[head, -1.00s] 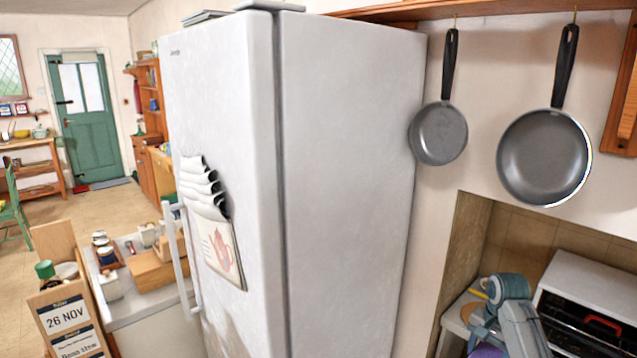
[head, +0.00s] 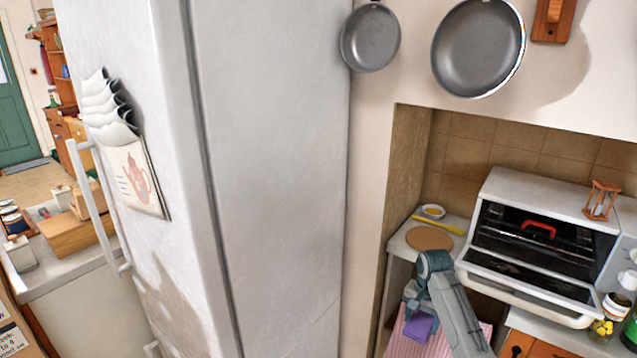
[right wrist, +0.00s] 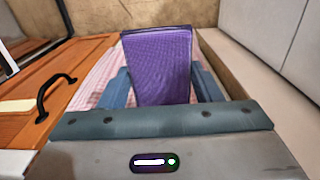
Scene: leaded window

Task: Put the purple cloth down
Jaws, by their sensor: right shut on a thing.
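The purple cloth (head: 420,327) is at the lower right of the head view, below the counter's level. It also fills the middle of the right wrist view (right wrist: 158,60), standing up between the two blue-grey fingers. My right gripper (head: 416,308) is shut on the cloth, with a finger on each side of it (right wrist: 160,84). Beneath and beside the cloth is a pink checked cloth (right wrist: 97,82). I cannot tell whether the purple cloth touches it. My left gripper is not in view.
A white oven (head: 540,195) with its door open stands right of my arm. A round brown board (head: 429,237), small bowl (head: 433,211) and yellow utensil (head: 437,225) lie on the counter. The tall fridge (head: 270,180) stands left. An orange wooden front with a dark handle (right wrist: 52,95) shows at the wrist.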

